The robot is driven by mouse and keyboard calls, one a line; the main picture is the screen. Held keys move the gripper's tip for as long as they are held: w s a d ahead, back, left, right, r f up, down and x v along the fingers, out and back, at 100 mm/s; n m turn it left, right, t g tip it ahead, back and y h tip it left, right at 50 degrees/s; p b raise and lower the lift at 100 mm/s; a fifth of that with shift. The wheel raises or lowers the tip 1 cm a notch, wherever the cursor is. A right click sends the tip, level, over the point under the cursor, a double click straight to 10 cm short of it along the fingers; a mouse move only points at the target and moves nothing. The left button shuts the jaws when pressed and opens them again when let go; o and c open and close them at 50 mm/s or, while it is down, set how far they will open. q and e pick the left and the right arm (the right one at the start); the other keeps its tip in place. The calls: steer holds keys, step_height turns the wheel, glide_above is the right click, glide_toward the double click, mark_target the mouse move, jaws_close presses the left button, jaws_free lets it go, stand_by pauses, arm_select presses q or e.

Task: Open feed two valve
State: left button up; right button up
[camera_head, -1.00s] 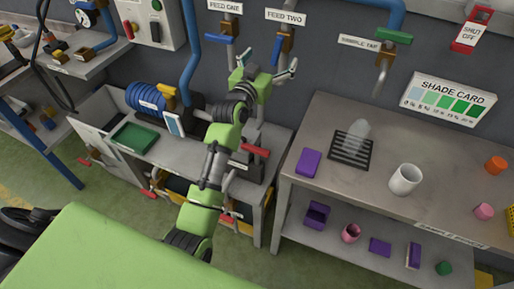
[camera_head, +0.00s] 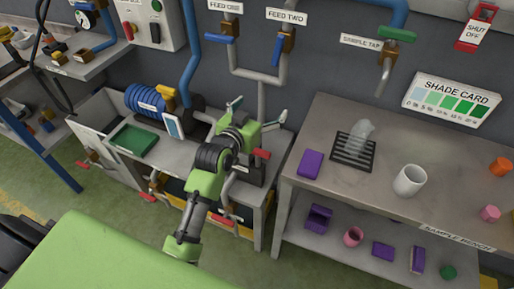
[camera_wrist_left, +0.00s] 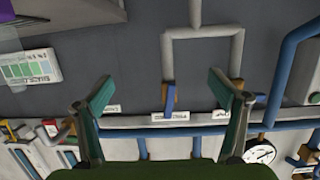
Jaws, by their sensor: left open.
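The feed two valve (camera_head: 288,42) is on the wall pipe below the FEED TWO label (camera_head: 287,14). Its blue handle (camera_head: 276,52) points down, roughly along its pipe. In the left wrist view, which is upside down, that handle (camera_wrist_left: 170,98) shows between the fingers but farther off. My left gripper (camera_head: 259,111) is open and empty, below the valve and apart from it, in front of the wall pipe. Its two fingers also frame the left wrist view (camera_wrist_left: 161,80). My right gripper is not in view.
The feed one valve (camera_head: 233,28) is left of feed two, its blue handle sideways. The sample tap (camera_head: 390,45) with a green handle is to the right. Below are a bench with a blue coil (camera_head: 150,99) and a steel table (camera_head: 445,190) with a white cup (camera_head: 409,181).

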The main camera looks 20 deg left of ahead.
arm_select(q)
steer(key=s+f+g, duration=0.3)
steer(key=s+f, duration=0.1)
steer(key=f, duration=0.8)
steer(key=shift+d+f, duration=0.35)
